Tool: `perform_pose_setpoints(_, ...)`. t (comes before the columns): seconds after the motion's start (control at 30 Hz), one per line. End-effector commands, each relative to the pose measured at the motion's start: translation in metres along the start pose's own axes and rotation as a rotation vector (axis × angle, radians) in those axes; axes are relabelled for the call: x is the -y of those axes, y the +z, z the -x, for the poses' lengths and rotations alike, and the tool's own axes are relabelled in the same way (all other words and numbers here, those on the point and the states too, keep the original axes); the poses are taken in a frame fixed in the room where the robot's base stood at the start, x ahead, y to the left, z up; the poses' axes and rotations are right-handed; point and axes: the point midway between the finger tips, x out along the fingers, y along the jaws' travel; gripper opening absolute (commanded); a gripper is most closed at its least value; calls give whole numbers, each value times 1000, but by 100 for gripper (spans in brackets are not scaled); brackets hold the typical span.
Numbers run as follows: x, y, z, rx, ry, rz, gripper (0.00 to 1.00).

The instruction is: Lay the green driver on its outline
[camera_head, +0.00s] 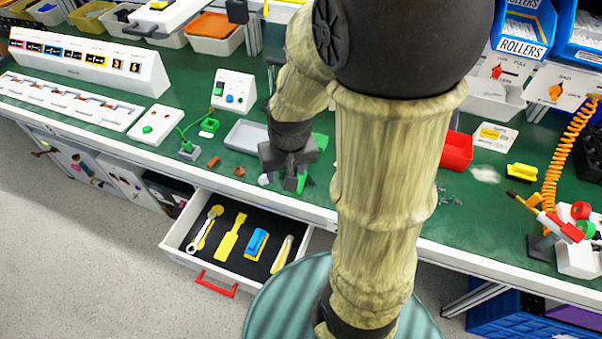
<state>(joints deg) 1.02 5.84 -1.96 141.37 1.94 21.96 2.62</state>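The open drawer (176,243) has a dark lining with yellow tool outlines. A bare yellow outline (229,242), wide at the lower end and narrow at the upper end, lies second from the left; it looks driver-shaped. My gripper (290,184) points down at the bench's front edge, above and right of the drawer in the picture. A small green piece (302,183) shows at its fingers and may be the green driver. Its shape is mostly hidden by the fingers, and I cannot tell whether they are shut on it.
A wrench (205,228), a blue tool (257,241) and a pale tool (283,254) lie in the drawer. Its red handle (215,284) faces the floor.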

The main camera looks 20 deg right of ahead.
Motion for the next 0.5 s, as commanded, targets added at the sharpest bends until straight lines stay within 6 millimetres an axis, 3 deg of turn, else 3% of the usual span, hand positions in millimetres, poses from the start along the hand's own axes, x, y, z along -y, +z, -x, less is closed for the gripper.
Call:
perform_pose_setpoints(0.1,-13,-35,7,51,12,-142,55)
perform_pose_setpoints(0.3,-43,-85,-6,131,45,-395,55)
perform_pose_setpoints(0.5,-65,-109,-22,172,73,-545,55)
